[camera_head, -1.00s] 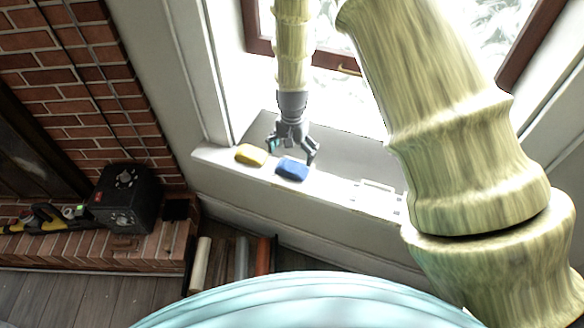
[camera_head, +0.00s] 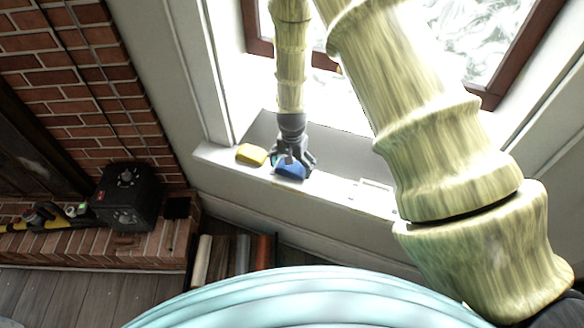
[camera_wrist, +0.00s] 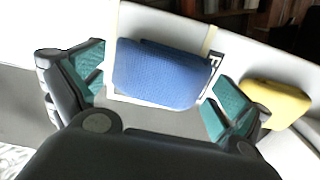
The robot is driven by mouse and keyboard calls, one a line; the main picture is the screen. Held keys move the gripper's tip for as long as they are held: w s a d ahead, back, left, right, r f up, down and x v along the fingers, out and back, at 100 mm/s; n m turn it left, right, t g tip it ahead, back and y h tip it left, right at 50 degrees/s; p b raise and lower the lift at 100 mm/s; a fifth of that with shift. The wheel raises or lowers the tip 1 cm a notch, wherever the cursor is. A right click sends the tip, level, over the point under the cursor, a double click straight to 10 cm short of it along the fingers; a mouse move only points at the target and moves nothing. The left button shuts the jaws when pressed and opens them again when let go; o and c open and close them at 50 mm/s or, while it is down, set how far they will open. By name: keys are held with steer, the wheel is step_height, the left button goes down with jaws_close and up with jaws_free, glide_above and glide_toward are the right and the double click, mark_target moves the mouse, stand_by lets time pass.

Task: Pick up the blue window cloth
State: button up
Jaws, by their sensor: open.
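The blue window cloth (camera_head: 290,170) is a folded blue pad on the white window sill, partly covered by my gripper in the head view. In the wrist view the cloth (camera_wrist: 162,74) lies between the fingers. My gripper (camera_head: 293,166) is open above and around the cloth. In the wrist view its teal-padded fingertips (camera_wrist: 158,95) stand on either side of the cloth. The left one is apart from it, and the right one is close to its edge; I cannot tell whether it touches.
A yellow cloth or sponge (camera_head: 251,154) lies just left of the blue cloth; in the wrist view it (camera_wrist: 275,102) sits right beside the right finger. The window sill (camera_head: 330,192) is bare to the right, up to a white object (camera_head: 376,192). A black box (camera_head: 125,196) stands on the brick hearth.

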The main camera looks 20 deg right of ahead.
mark_target(291, 166)
steer(key=shift+c, duration=0.2)
steer(key=c, duration=0.5)
steer(key=shift+c, duration=0.2)
steer(key=shift+r+b, duration=0.4)
steer(key=shift+r, duration=0.45)
steer(key=shift+a+r+b, duration=0.15)
steer(key=shift+r+b, duration=0.2)
steer(key=shift+r, duration=0.6)
steer(key=s+a+r+b, duration=0.1)
steer(key=s+a+b, duration=0.1)
steer(key=s+a, duration=0.9)
steer(key=shift+s+r+b, duration=0.2)
steer(key=shift+r+b, duration=0.05)
steer(key=shift+b, duration=0.15)
